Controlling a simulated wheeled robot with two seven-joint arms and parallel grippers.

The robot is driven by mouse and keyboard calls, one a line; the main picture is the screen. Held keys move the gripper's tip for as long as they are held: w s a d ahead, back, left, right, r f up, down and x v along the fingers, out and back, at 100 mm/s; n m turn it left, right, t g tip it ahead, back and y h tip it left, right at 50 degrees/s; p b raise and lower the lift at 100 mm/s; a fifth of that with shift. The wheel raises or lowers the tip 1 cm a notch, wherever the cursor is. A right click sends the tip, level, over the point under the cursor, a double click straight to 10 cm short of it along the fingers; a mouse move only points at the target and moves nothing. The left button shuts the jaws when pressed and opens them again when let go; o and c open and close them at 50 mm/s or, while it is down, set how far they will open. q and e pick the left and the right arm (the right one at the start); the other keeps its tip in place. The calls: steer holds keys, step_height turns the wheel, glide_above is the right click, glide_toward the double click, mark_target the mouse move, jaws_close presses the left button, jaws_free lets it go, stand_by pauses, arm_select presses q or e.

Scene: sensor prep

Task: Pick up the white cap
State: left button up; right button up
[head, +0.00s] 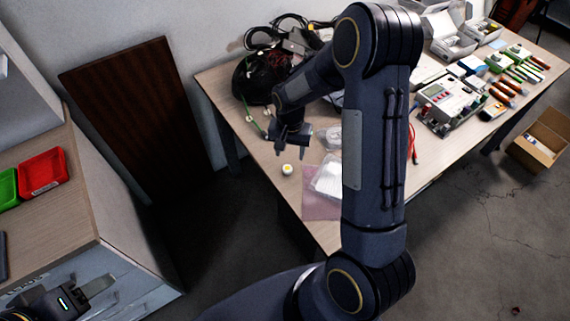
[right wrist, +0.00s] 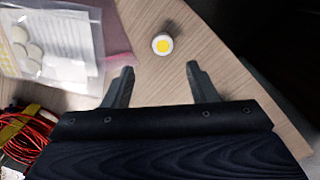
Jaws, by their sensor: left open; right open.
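The white cap (head: 287,169) is small and round with a yellow centre. It lies on the wooden table near its front left edge. In the right wrist view the cap (right wrist: 162,44) sits just beyond the gap between the fingertips, apart from both. My right gripper (right wrist: 158,72) is open and empty; in the head view it (head: 291,146) hangs over the table just behind the cap. My left gripper (head: 92,292) is at the lower left, far from the table, open and empty.
A clear plastic bag with round white pieces (right wrist: 50,45) lies beside the cap on a pinkish sheet (head: 318,207). Red wires (right wrist: 25,135) are near the gripper. A black helmet-like object (head: 256,80) and cables stand at the back. The table edge is close to the cap.

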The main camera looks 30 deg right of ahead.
mark_target(287, 168)
steer(key=f, duration=0.4)
steer(key=f+p, duration=0.1)
steer(key=f, duration=0.1)
steer(key=shift+s+a+f, duration=0.15)
steer(key=shift+a+f, duration=0.2)
steer(key=shift+a, duration=0.05)
steer(key=c, duration=1)
